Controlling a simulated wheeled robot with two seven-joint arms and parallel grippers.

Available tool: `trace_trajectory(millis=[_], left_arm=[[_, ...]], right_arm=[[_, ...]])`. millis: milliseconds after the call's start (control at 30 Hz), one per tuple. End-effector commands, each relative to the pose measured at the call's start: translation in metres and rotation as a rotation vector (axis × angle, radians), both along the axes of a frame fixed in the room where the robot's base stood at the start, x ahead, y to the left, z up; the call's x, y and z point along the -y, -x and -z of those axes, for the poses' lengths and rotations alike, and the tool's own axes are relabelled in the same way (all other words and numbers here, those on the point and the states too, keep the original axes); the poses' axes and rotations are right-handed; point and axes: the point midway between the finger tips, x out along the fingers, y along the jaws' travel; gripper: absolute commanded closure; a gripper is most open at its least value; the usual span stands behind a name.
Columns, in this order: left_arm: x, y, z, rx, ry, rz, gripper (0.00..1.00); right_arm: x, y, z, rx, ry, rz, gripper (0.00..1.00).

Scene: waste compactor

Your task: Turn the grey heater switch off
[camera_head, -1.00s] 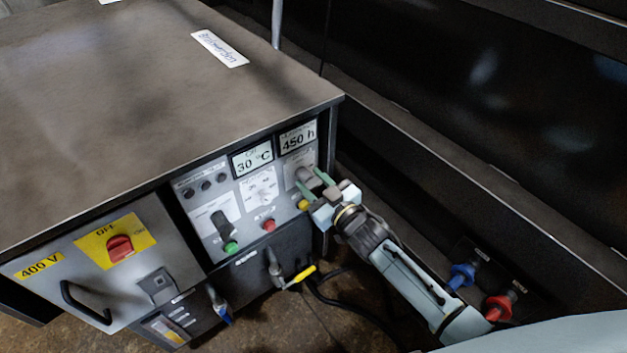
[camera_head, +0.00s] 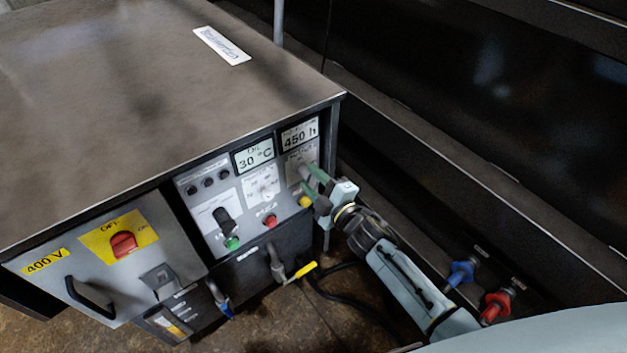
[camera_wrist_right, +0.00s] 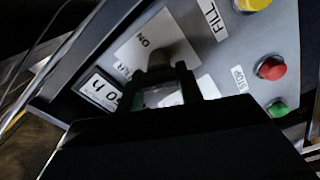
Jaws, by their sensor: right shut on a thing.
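The grey heater switch (camera_head: 304,171) sits on a pale plate at the upper right of the control panel, below the "450 h" display. My right gripper (camera_head: 313,181) is at the switch, its green-tipped fingers shut on it and partly hiding it. In the right wrist view the switch (camera_wrist_right: 170,60) is a dark rounded knob at the ends of the right gripper's fingers (camera_wrist_right: 168,80). The knob's exact angle is hard to tell. My left gripper is not in view.
Yellow (camera_head: 305,201), red (camera_head: 270,221) and green (camera_head: 232,243) buttons lie close below the gripper. A black selector (camera_head: 223,217) and a red main switch (camera_head: 123,244) are further left. A yellow-handled valve (camera_head: 305,270) and blue and red valves (camera_head: 461,272) are lower down.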

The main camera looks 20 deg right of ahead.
Motion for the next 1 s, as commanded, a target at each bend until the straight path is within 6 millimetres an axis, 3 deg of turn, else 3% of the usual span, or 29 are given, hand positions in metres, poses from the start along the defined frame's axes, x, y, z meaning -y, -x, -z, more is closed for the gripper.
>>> trace_trajectory(millis=[500,1000], left_arm=[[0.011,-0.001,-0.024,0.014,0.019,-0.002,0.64],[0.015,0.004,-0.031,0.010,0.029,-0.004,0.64]], right_arm=[[0.000,0.001,0.004,0.124,0.348,0.000,0.86],[0.000,0.001,0.004,0.154,0.432,0.000,0.86]])
